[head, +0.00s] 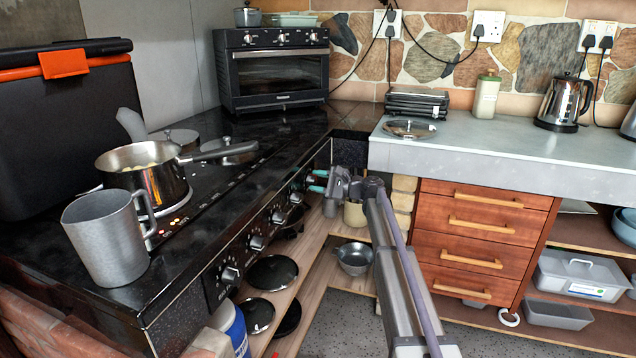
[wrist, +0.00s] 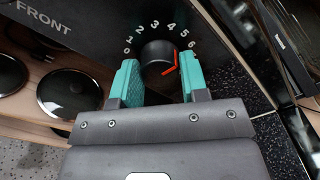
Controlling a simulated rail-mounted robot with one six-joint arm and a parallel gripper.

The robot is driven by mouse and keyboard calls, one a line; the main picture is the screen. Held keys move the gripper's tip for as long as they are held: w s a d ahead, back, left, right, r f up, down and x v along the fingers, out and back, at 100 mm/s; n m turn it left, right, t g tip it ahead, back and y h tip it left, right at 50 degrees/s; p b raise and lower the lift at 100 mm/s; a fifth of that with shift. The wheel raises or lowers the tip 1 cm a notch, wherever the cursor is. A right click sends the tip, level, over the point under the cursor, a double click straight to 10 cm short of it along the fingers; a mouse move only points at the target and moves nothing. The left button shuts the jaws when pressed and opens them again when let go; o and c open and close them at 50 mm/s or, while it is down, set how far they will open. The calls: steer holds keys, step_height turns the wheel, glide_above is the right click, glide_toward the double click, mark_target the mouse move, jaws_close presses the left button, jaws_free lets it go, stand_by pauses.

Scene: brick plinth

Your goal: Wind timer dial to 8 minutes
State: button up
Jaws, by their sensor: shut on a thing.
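The dial (wrist: 158,62) is a round black knob in the wrist view, on a dark panel with white numbers from 0 to 6 around its top. A red-orange mark shows on the knob's right side; I cannot tell exactly which number it points to. No 8 is visible. My gripper (wrist: 160,82) has its teal fingers on both sides of the knob, shut on it. In the head view my gripper (head: 318,181) is at the far end of the cooker's front panel, and the dial is hard to make out there.
Several other knobs (head: 256,242) line the cooker front (head: 240,250). A saucepan (head: 145,178) and a grey jug (head: 105,240) stand on top. A toaster oven (head: 272,75) is behind. The worktop (head: 500,150) and drawers (head: 475,230) stand to the right. Black discs (head: 272,273) lie on the lower shelf.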

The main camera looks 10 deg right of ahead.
steer(key=m, duration=1.2)
steer(key=shift+m, duration=0.3)
stand_by(0.4)
steer(key=o, duration=0.9)
steer(key=v, duration=1.1)
